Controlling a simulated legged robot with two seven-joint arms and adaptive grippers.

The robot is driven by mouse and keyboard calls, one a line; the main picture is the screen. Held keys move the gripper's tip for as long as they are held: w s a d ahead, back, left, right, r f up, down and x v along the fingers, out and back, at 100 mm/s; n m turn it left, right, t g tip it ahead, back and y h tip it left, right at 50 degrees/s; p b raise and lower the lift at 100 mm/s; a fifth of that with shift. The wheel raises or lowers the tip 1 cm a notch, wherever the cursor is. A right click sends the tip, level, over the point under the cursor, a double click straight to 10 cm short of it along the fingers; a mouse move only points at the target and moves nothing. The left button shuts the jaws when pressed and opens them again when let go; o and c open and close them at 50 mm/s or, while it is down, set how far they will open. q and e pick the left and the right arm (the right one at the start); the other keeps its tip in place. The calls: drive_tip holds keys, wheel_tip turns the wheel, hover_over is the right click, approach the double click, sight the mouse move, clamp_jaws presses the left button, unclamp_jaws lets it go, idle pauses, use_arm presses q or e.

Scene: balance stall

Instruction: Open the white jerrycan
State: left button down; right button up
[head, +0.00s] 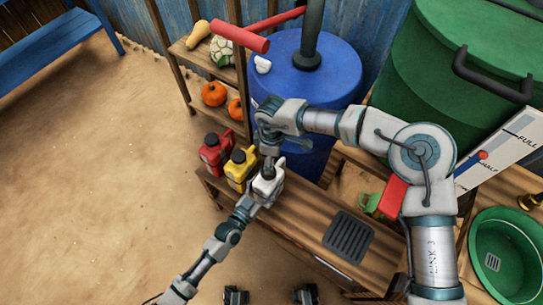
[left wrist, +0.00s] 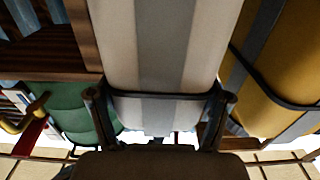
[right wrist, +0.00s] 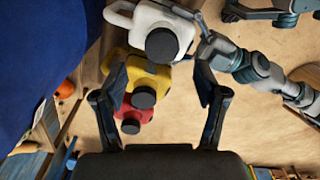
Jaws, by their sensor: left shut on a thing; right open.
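The white jerrycan (head: 270,188) stands on the wooden bench, right of the yellow jerrycan (head: 238,172) and the red jerrycan (head: 212,156). My left gripper (head: 253,203) is shut on its body from the near side; the left wrist view shows the pale, grey-striped body (left wrist: 125,45) between the fingers. Its black cap (right wrist: 163,44) is on, seen from above in the right wrist view. My right gripper (right wrist: 160,95) is open above the jerrycans, pointing down.
A blue barrel (head: 310,85) stands behind the bench. A dark grate (head: 348,237) lies on the bench at right, with a green basin (head: 503,255) farther right. A shelf with pumpkins (head: 214,93) is at the back left. Open sandy ground lies left.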

wheel_tip(320, 180, down, 7)
drive_tip(key=shift+d+r, duration=0.1)
drive_tip(key=shift+d, duration=0.05)
drive_tip(key=shift+f, duration=0.55)
